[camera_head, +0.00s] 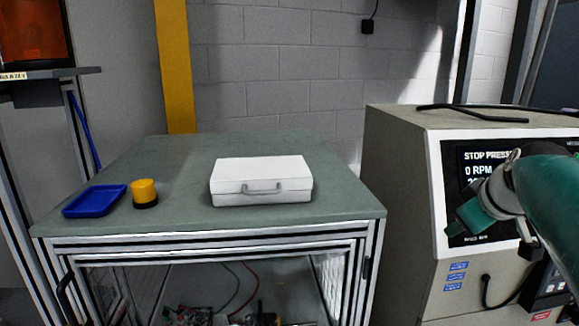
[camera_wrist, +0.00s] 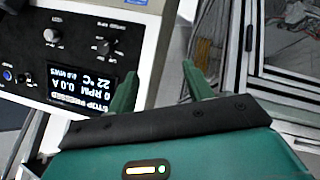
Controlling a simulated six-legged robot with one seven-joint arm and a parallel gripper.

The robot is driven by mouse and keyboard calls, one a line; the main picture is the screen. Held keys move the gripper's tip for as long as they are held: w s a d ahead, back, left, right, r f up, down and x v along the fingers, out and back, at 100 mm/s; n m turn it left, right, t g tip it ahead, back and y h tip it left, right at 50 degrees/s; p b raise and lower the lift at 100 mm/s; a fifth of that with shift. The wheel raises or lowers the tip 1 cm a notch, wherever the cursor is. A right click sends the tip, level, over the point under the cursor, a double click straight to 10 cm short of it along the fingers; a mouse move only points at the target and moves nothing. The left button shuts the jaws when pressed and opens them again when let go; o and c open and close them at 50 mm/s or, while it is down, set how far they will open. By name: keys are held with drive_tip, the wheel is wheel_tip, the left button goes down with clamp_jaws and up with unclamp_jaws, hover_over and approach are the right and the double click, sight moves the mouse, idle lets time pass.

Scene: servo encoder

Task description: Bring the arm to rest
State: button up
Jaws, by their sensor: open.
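My arm (camera_head: 550,200) reaches in from the right edge in the head view, in front of the control cabinet. My gripper shows in the wrist view (camera_wrist: 160,88) with its two green fingers spread apart and nothing between them. In the head view the fingertips are not clearly seen. The gripper is well to the right of the table and apart from the things on it.
A grey-green table (camera_head: 190,215) bears a blue tray (camera_head: 94,201), a yellow and black button (camera_head: 144,193) and a closed white case (camera_head: 261,181). The control cabinet (camera_head: 405,200) has a screen (camera_wrist: 82,85) reading "STOP PRESSED" and "0 RPM". A cable (camera_head: 470,114) lies on its top.

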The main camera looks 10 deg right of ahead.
drive_tip(key=s+a+f+m+g, duration=0.1)
drive_tip(key=s+a+f, duration=0.4)
drive_tip(key=a, duration=0.2)
drive_tip(key=s+a+f+m+g+y, duration=0.1)
drive_tip(key=s+a+f, duration=0.4)
drive_tip(key=a, duration=0.3)
drive_tip(key=s+a+f+m+y, duration=0.1)
drive_tip(key=s+a+f+m, duration=0.1)
drive_tip(key=s+a+f, duration=0.3)
drive_tip(key=a+f, duration=0.1)
drive_tip(key=a, duration=0.1)
drive_tip(key=shift+a+g, duration=0.3)
drive_tip(key=shift+g, duration=0.1)
drive_tip(key=c, duration=0.3)
drive_tip(key=shift+w, duration=0.1)
drive_tip(key=shift+d, duration=0.15)
